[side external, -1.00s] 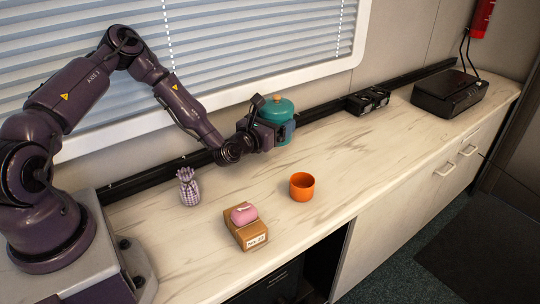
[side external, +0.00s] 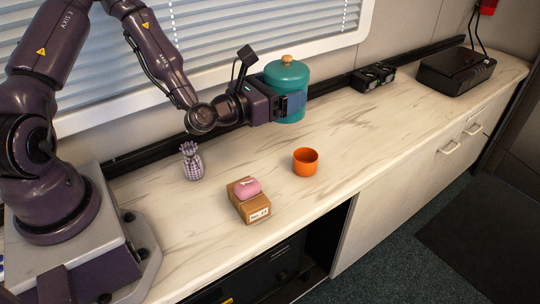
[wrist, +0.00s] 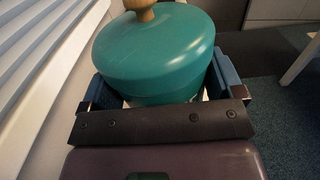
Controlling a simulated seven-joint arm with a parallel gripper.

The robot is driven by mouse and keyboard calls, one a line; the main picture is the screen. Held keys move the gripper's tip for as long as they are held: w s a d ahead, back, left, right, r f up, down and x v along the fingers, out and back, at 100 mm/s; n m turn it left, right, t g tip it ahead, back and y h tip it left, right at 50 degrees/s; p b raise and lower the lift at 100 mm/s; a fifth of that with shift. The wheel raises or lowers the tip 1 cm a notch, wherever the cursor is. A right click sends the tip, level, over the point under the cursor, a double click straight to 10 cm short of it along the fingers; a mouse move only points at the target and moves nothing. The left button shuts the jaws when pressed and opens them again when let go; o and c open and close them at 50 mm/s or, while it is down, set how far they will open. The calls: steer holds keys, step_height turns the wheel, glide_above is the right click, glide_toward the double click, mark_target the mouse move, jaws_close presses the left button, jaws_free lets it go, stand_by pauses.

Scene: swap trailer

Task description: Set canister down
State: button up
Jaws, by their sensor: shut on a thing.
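The canister (side external: 288,78) is teal with a rounded lid and a wooden knob. My gripper (side external: 291,104) is shut on its body, with a blue finger pad against its near side. In the wrist view the canister (wrist: 155,55) stands upright between the two blue fingers of my gripper (wrist: 165,90). It is over the back part of the counter (side external: 375,130), near the window wall. I cannot tell whether its base touches the counter, as my gripper and the angle hide any gap.
An orange cup (side external: 305,162) stands in front of the canister. A pink item (side external: 246,187) lies on a cardboard box (side external: 250,208). A purple patterned vase (side external: 191,161) stands left. Black devices (side external: 373,77) and a black case (side external: 456,71) are at the right. The counter between is clear.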

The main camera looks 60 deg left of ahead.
step_height(320, 180, up, 11)
steer(key=shift+r, duration=0.1)
steer(key=w+a+f+n+g+y, duration=0.1)
steer(key=a+f+n+g+y, duration=0.2)
steer(key=a+f+n+y, duration=0.25)
steer(key=w+a+f+n+g+y, duration=0.1)
steer(key=a+f+n+g+y, duration=0.2)
steer(key=a+y, duration=0.4)
steer(key=s+a+r+n+g+y, duration=0.1)
steer(key=s+r+n+g+y, duration=0.6)
steer(key=n+g, duration=0.55)
steer(key=shift+m+g+h, duration=0.65)
steer(key=shift+m+h, duration=0.1)
steer(key=shift+m, duration=0.15)
steer(key=shift+w+a+f, duration=0.1)
steer(key=shift+w+f, duration=0.05)
steer(key=shift+f, duration=6.75)
steer(key=shift+w+a+f, duration=0.1)
steer(key=shift+f, duration=6.75)
steer(key=shift+f, duration=0.5)
steer(key=o, duration=1)
steer(key=shift+f, duration=0.1)
